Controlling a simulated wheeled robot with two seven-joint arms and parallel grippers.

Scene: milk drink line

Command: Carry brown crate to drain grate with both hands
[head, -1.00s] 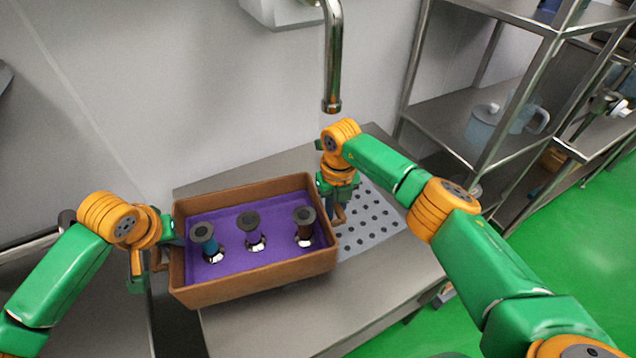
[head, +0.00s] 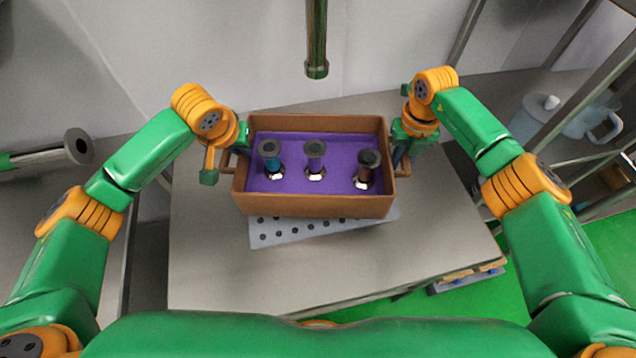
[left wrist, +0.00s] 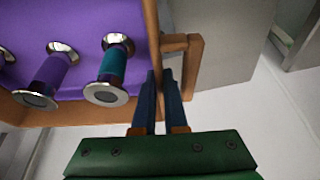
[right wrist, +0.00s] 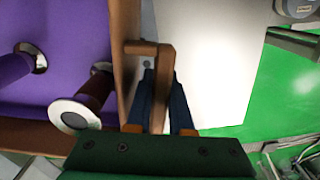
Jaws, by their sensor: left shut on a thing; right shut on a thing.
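The brown crate (head: 318,208) has a purple inside and handles on its left and right ends. It holds three cylindrical pieces: a teal one (head: 270,160), a purple one (head: 315,160) and a dark red-brown one (head: 365,170). My right gripper (head: 404,158) is shut on the right handle, which shows in the right wrist view (right wrist: 166,70). The perforated drain grate (head: 300,230) lies below the crate, which hides most of it. Contact between them cannot be told.
A steel counter (head: 330,265) spreads around the grate, with free room in front. A metal spout (head: 317,50) hangs above and behind the crate. A steel rack with a translucent jug (head: 535,115) stands at the right. Green floor lies at the lower right.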

